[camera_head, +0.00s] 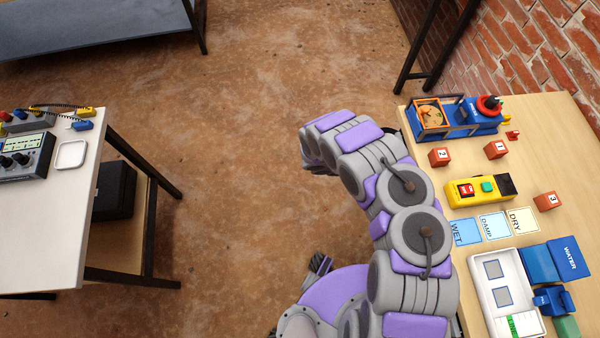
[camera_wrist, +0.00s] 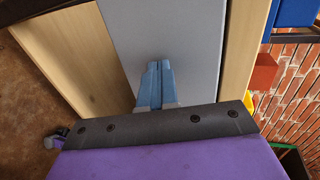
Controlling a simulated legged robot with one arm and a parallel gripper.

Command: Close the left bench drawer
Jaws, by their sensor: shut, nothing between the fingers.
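In the wrist view my gripper (camera_wrist: 157,66) has its two blue fingers together, with nothing between them. The fingertips point at a flat grey panel (camera_wrist: 185,35), which looks like a drawer front, and overlap its lower part in the picture. I cannot tell whether they touch it. Pale wood runs along both sides of the panel. No handle or gap shows, so how far the drawer stands out is unclear. In the head view my arm reaches along the left side of the right bench (camera_head: 448,222); its drawers and my fingers are hidden there.
The right bench carries a yellow control box (camera_head: 480,190), red numbered blocks (camera_head: 439,157), a white tray (camera_head: 500,268) and blue containers (camera_head: 570,257). A brick wall (camera_head: 530,50) stands behind it. A second bench (camera_head: 62,225) is at left. Bare floor (camera_head: 230,190) lies between.

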